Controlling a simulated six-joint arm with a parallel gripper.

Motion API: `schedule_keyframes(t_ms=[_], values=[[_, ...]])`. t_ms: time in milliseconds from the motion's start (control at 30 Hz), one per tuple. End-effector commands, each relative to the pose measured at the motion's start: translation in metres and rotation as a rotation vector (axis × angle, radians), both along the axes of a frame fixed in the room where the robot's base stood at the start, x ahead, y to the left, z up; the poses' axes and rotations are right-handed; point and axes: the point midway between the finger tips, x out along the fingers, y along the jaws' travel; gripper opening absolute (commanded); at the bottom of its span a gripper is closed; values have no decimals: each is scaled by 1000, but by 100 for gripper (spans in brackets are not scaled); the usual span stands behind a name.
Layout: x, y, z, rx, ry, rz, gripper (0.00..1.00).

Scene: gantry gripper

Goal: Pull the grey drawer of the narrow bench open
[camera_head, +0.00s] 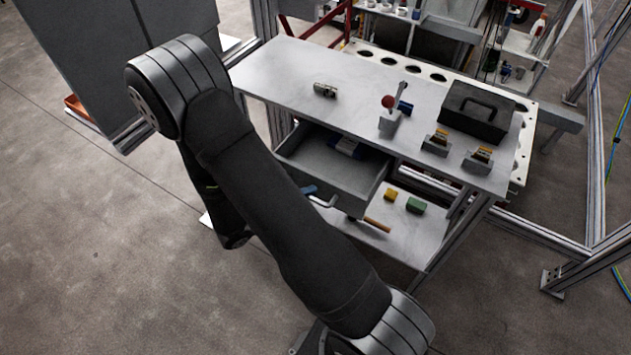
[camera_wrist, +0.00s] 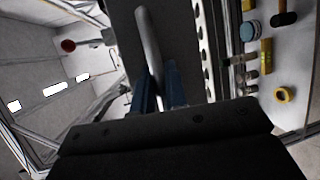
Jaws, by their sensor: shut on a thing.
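The narrow bench (camera_head: 285,65) has a light grey top. Its grey drawer (camera_head: 308,160) stands well out from under the top, and its inside shows from above. A pale bar handle (camera_head: 328,203) is on the drawer's front, partly hidden by my arm. My gripper (camera_head: 308,190) is at this handle; only a bit of a blue finger shows in the head view. In the wrist view the handle bar (camera_wrist: 149,40) runs between the two blue fingers of my gripper (camera_wrist: 158,85), which are shut on it.
A blue-and-grey item (camera_head: 348,147) lies in the drawer. A black case (camera_head: 476,112), a red-knobbed lever block (camera_head: 389,118) and small blocks stand on the bench top. Yellow and green blocks (camera_head: 415,205) lie on the lower shelf. The floor before the bench is clear.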

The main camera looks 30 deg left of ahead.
Motion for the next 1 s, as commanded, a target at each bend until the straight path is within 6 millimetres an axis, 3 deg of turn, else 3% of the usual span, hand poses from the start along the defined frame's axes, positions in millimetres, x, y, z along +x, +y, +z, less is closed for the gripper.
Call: schedule_keyframes(t_ms=[200,567,600,633,1000], values=[[-13,1,0,1,-1,2,0],[-14,1,1,2,-2,2,0],[-14,1,1,2,-2,2,18],[-14,1,1,2,-1,2,21],[-14,1,0,1,0,1,21]])
